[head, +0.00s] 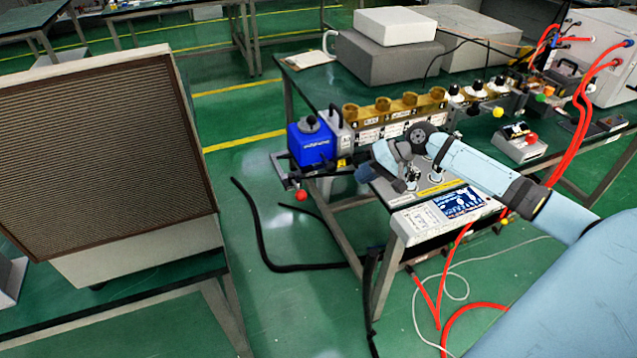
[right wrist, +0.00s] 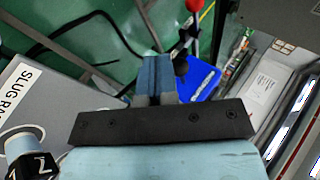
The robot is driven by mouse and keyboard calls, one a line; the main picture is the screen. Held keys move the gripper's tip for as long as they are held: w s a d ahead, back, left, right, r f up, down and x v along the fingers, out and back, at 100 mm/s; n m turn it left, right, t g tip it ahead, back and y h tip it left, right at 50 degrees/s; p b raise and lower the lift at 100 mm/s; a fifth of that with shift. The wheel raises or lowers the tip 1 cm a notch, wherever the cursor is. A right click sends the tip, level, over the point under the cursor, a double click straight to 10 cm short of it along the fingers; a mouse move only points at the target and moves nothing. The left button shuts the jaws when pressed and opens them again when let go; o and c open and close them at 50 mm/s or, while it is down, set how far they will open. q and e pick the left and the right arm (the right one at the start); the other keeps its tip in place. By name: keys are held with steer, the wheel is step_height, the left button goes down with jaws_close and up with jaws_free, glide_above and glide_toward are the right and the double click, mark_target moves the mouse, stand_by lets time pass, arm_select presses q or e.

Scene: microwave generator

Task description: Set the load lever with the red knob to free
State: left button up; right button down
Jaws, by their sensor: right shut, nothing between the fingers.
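A red knob (head: 301,195) sits at the end of a short lever, low on the front left of the bench, below a blue unit (head: 313,143). In the right wrist view the red knob (right wrist: 195,5) is at the top edge, with a pale rod running down from it towards a dark part. My right gripper (head: 364,174) is shut and empty, to the right of the knob and apart from it in the head view. Its shut fingers (right wrist: 156,72) partly cover the view towards the blue unit (right wrist: 205,82). My left gripper is not in view.
A grey panel box with a blue display (head: 460,203) lies below my right wrist. A second red knob (head: 532,138) is on a small box farther right. Red cables (head: 573,110) run at the right. Black cables (head: 262,235) lie on the floor.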

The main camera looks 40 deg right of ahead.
step_height(320, 180, up, 2)
steer(key=y, duration=0.1)
arm_select(q)
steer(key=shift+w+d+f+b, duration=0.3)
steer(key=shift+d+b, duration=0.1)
steer(key=shift+b, duration=0.3)
arm_select(e)
steer(key=m, duration=0.1)
glide_toward(305, 194)
steer(key=x, duration=0.7)
steer(key=shift+d+f, duration=0.2)
steer(key=shift+d, duration=0.05)
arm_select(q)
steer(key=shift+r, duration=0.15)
arm_select(e)
steer(key=shift+a+r+p, duration=0.2)
steer(key=shift+p, duration=0.8)
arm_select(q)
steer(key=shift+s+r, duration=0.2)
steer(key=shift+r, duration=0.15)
arm_select(e)
steer(key=shift+a+f+m, duration=0.1)
steer(key=shift+m, duration=0.2)
arm_select(q)
steer(key=shift+p, duration=0.65)
arm_select(e)
steer(key=shift+a+t, duration=0.1)
steer(key=shift+t, duration=0.2)
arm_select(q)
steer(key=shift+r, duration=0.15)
